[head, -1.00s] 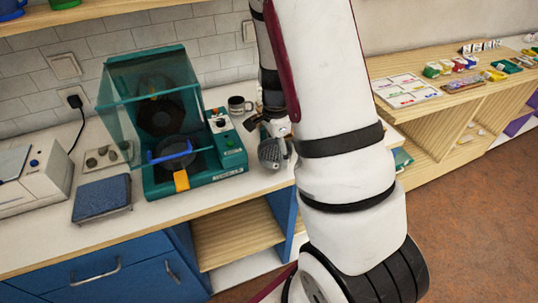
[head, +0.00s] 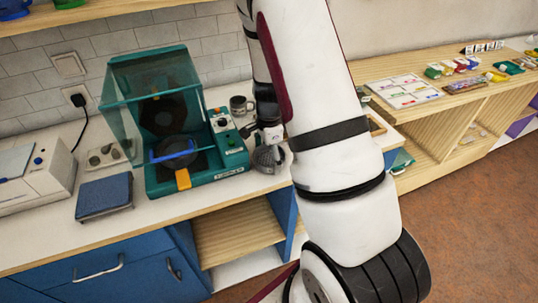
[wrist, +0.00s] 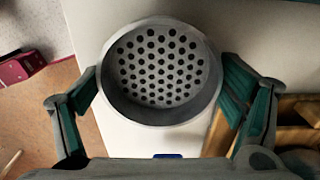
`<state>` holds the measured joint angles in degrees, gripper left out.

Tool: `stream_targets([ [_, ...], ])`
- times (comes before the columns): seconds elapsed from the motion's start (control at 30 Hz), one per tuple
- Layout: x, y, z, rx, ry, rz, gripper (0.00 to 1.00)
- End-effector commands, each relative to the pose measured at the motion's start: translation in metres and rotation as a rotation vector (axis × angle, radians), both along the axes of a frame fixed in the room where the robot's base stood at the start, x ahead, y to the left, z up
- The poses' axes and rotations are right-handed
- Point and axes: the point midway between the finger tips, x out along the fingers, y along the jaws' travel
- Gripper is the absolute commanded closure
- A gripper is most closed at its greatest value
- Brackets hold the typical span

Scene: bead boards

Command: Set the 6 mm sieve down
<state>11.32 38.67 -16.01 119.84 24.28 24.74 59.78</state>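The 6 mm sieve is a round grey metal cup with a perforated bottom (wrist: 162,68). In the wrist view I look straight into it. In the head view the sieve (head: 268,159) is at the right end of the white counter, low over or on its top; I cannot tell whether it touches. My gripper (wrist: 160,85) has one green-padded finger on each side of the sieve, both tips at its rim. It appears shut on the sieve. In the head view my arm hides part of the gripper.
The white counter (head: 90,240) holds a teal machine with a clear hood (head: 200,180) just left of the sieve. A dark mug (head: 240,105) stands behind. A blue pad (head: 104,196) lies further left. A wooden tray (wrist: 290,110) is right in the wrist view.

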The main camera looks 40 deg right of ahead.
Motion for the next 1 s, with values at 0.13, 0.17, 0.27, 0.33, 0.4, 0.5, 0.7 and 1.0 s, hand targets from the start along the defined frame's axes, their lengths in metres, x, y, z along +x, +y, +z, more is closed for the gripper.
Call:
stream_targets([
  [0.13,0.0,0.0,0.0,0.0,0.0,0.0,0.0],
  [0.17,0.0,0.0,0.0,0.0,0.0,0.0,0.0],
  [0.27,0.0,0.0,0.0,0.0,0.0,0.001,0.0],
  [0.33,0.0,0.0,0.001,0.0,0.0,0.001,0.0],
  [0.4,0.0,0.0,0.003,0.0,-0.001,0.001,0.0],
  [0.5,0.001,0.0,0.01,-0.001,-0.002,0.003,0.0],
  [0.7,0.002,0.0,0.045,-0.002,-0.006,0.003,0.0],
  [1.0,0.001,0.0,0.102,-0.001,-0.004,0.002,0.0],
])
